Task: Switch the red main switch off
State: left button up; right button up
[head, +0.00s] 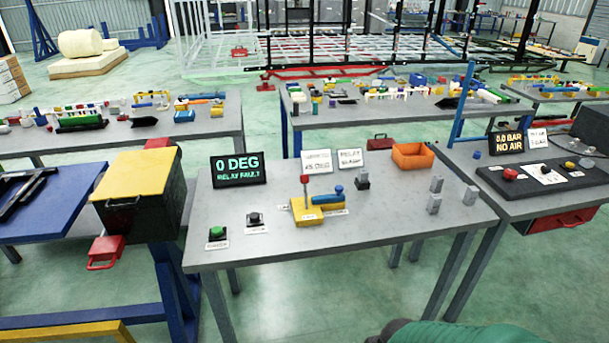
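On the right table, a black panel (545,176) carries a round red knob (510,174) at its left end, beside a white label plate. This knob may be the red main switch, but its lettering is too small to read. On the middle table (370,215), a yellow base (309,217) carries an upright lever with a red ball top (305,179) and a blue part to its right. A green button (216,233) and a black switch box (254,219) stand to its left. Neither of my grippers is in view.
A display (238,169) reads "0 DEG RELAY FAULT"; another (506,142) reads "0.0 BAR NO AIR". An orange bin (412,156) and several grey blocks stand on the middle table. A yellow-lidded black box (138,178) is at left. Floor shows between the tables.

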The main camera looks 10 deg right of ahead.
aim_at(303, 178)
jog(key=i+j+z, duration=0.3)
jog(key=i, duration=0.2)
jog(key=i+j+z, duration=0.3)
jog(key=i, duration=0.65)
